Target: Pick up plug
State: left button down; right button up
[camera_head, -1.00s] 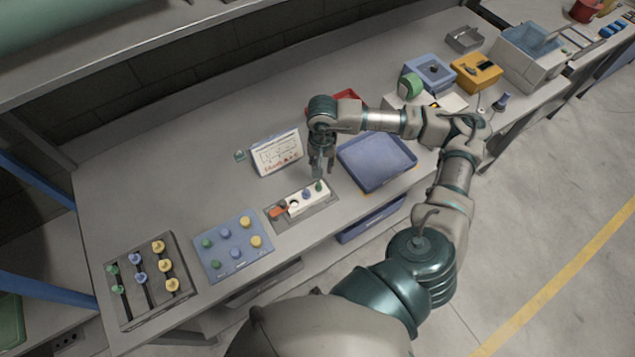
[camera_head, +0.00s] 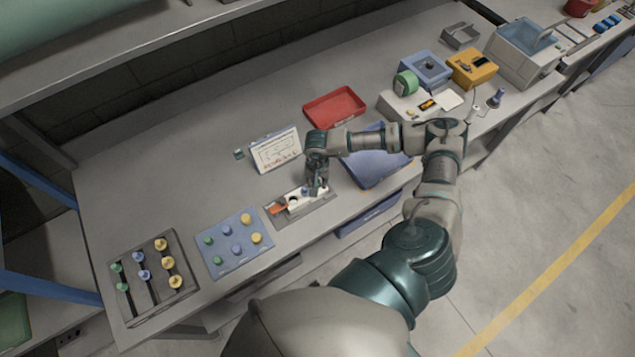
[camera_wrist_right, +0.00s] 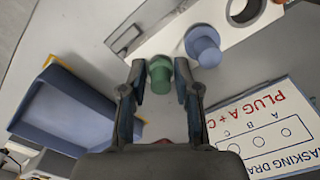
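My right gripper (camera_head: 317,191) points down over the right end of a white part (camera_head: 296,204) in a grey fixture on the bench. In the right wrist view its two fingers (camera_wrist_right: 160,82) are apart, with a green plug (camera_wrist_right: 160,72) between their tips. Narrow gaps seem to show on both sides; contact is unclear. A blue plug (camera_wrist_right: 204,46) stands just right of the green one on the white part (camera_wrist_right: 172,38). A drawing card (camera_head: 275,151) stands behind the fixture; in the wrist view it reads "PLUG A + C". My left gripper is not in view.
A blue board (camera_head: 229,240) and a dark rack (camera_head: 148,272), both with several coloured plugs, lie left of the fixture. A blue tray (camera_head: 365,174) is to its right, partly behind my arm. A red tray (camera_head: 334,107) lies behind.

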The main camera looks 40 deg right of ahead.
jog(key=shift+a, duration=0.1)
jog(key=c, duration=0.4)
jog(key=shift+r, duration=0.1)
